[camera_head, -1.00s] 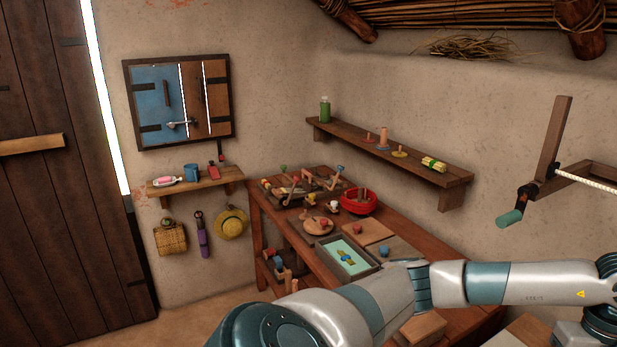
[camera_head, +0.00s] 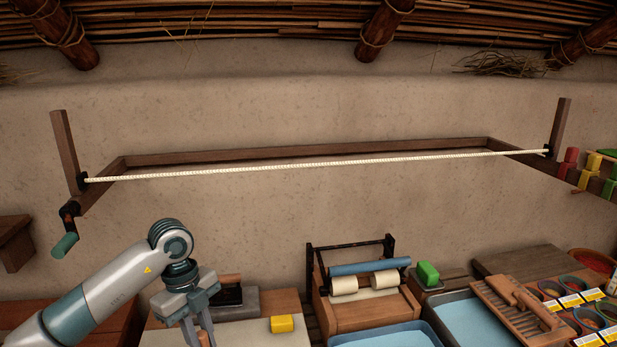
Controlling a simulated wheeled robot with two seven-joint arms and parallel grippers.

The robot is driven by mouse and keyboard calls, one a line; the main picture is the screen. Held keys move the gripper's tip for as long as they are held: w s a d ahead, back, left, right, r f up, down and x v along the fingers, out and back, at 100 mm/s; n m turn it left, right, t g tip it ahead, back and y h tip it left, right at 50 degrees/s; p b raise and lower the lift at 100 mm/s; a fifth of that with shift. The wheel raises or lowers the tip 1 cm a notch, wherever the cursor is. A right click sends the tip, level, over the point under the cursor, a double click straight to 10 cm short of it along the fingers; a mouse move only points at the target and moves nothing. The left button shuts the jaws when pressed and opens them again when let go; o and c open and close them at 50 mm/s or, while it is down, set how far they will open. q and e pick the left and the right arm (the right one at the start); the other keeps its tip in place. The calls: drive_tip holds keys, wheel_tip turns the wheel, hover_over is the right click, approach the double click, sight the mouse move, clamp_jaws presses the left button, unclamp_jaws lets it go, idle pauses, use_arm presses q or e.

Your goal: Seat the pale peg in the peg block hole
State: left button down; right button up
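I cannot make out the pale peg or the peg block with its hole in the head view. My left gripper (camera_head: 198,338) points down over the worktop at the lower left. Its fingertips reach the bottom edge of the picture, and a small brownish thing shows by them. I cannot tell whether it is held. My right gripper is out of view.
A yellow block (camera_head: 282,323) lies on the pale board right of my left gripper. A roller press (camera_head: 355,283), a green block (camera_head: 428,273) and a blue-floored tray (camera_head: 480,325) stand farther right. A cord (camera_head: 320,164) spans a wooden wall frame (camera_head: 300,152) above; a crank handle (camera_head: 65,244) hangs at its left.

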use_arm(q)
drive_tip(key=m, duration=0.1)
drive_tip(key=r+m, duration=0.1)
drive_tip(key=m, duration=0.1)
drive_tip(key=d+m, duration=0.1)
drive_tip(key=m, duration=0.1)
drive_tip(key=shift+r+y, duration=0.25)
drive_tip(key=shift+y, duration=0.15)
drive_tip(key=s+d+r+n+t, duration=0.1)
drive_tip(key=s+n, duration=0.3)
drive_tip(key=n, duration=1)
drive_tip(key=s+d+r+n+t, duration=0.1)
drive_tip(key=s+r+n, duration=0.3)
drive_tip(key=n, duration=1.1)
drive_tip(key=shift+s+d+r+t+y, duration=0.2)
drive_tip(key=shift+d+r+t+y, duration=0.1)
drive_tip(key=shift+d+t+y, duration=0.15)
